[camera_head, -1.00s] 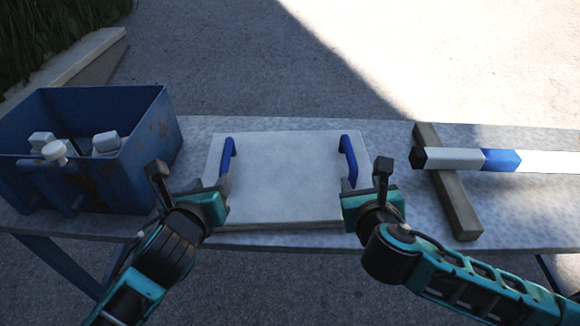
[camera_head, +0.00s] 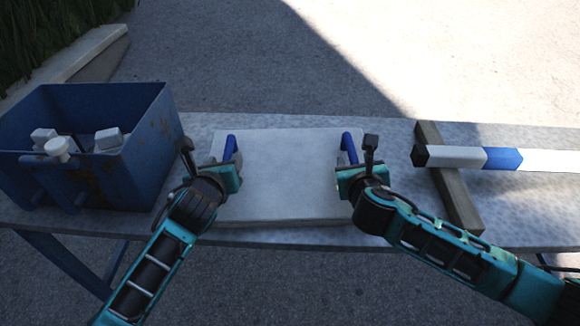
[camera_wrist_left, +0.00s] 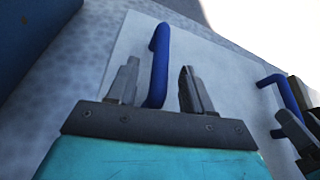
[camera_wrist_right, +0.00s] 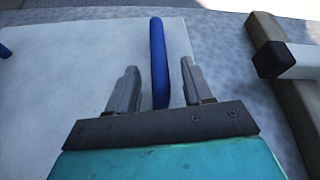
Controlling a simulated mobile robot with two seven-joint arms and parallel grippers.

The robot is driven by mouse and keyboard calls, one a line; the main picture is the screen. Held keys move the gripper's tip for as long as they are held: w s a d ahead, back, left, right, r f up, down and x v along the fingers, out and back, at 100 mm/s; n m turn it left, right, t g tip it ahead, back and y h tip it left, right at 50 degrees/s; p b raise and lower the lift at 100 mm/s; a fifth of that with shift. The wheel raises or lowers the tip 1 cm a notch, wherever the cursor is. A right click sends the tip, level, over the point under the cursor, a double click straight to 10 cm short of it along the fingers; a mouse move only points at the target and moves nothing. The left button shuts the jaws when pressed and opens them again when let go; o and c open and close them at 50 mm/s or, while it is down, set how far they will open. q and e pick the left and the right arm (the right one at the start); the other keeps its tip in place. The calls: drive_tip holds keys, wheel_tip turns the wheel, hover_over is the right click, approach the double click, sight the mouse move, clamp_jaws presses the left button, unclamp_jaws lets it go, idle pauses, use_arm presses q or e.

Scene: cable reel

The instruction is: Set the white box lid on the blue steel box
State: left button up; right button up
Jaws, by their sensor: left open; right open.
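The white box lid (camera_head: 283,180) lies flat on the grey table, with a blue handle along each side. The blue steel box (camera_head: 150,150) stands open on the table to the left of the lid. My left gripper (camera_wrist_left: 162,88) is open, with its fingers on either side of the lid's left handle (camera_wrist_left: 158,62). My right gripper (camera_wrist_right: 162,90) is open, with its fingers on either side of the lid's right handle (camera_wrist_right: 159,58). In the head view both grippers partly hide the handles.
Several white-capped items (camera_head: 108,139) sit inside the box. To the right, a wooden beam (camera_head: 452,190) lies on the table under a bar with black, white and blue sections (camera_head: 456,157). The table's front edge runs just before the lid.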

sight(225, 158)
use_arm(q)
drive_tip(key=shift+x, duration=1.8)
use_arm(e)
drive_tip(key=shift+x, duration=1.8)
use_arm(q)
clamp_jaws()
use_arm(e)
clamp_jaws()
use_arm(q)
drive_tip(key=shift+a, duration=0.1)
drive_tip(key=shift+r, duration=0.25)
use_arm(e)
drive_tip(key=shift+r, duration=0.25)
